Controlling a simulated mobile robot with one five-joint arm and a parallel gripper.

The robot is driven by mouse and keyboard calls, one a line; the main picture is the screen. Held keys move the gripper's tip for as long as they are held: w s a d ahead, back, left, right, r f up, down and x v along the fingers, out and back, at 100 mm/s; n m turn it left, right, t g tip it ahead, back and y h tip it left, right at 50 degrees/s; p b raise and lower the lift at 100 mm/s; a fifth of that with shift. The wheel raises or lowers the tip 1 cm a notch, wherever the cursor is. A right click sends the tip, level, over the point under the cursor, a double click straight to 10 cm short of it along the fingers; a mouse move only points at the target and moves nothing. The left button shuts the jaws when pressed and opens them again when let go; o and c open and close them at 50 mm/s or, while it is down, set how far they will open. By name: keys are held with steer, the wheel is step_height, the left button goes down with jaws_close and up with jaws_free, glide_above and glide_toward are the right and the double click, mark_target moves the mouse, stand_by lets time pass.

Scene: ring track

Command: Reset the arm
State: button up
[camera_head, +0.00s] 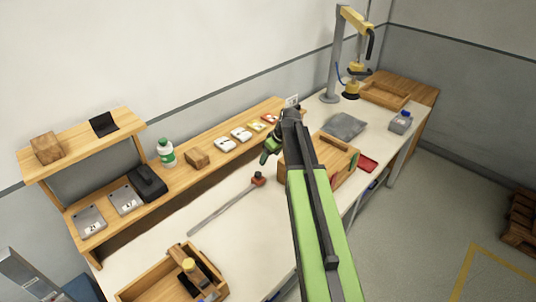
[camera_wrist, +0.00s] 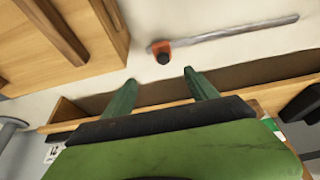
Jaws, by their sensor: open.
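My gripper (camera_wrist: 160,90) shows in the wrist view with its two green fingers spread apart and nothing between them. In the head view my gripper (camera_head: 268,152) is at the end of my green arm, above the white workbench (camera_head: 210,225). The fingers are small there and partly hidden by the wrist. A long metal tool with an orange and black end (camera_head: 258,179) lies on the bench below and left of my gripper. The same tool (camera_wrist: 225,34) lies beyond the fingertips in the wrist view, apart from them.
A wooden box (camera_head: 335,155) stands beside my arm. A raised wooden shelf (camera_head: 215,155) runs along the wall with a bottle (camera_head: 166,152) and small boxes. An open wooden tray (camera_head: 150,285) sits at the front. A yellow-topped stand (camera_head: 350,50) rises at the back.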

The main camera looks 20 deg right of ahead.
steer(key=shift+f, duration=0.1)
stand_by(0.3)
steer(key=s+a+f+n+g+b, duration=0.1)
steer(key=s+a+f, duration=0.1)
steer(key=a, duration=0.7)
steer(key=s+a+f+n+b, duration=0.1)
steer(key=s+a+b, duration=0.1)
steer(key=a, duration=0.6)
steer(key=s+a+f+m+g, duration=0.1)
steer(key=s+m, duration=0.2)
steer(key=s, duration=0.4)
steer(key=s+a+f+m+g+h, duration=0.1)
steer(key=s+a+m+g, duration=0.1)
steer(key=s, duration=0.6)
steer(key=shift+s+a+m+h, duration=0.2)
steer(key=shift+a+m+h, duration=0.1)
steer(key=shift+m, duration=0.4)
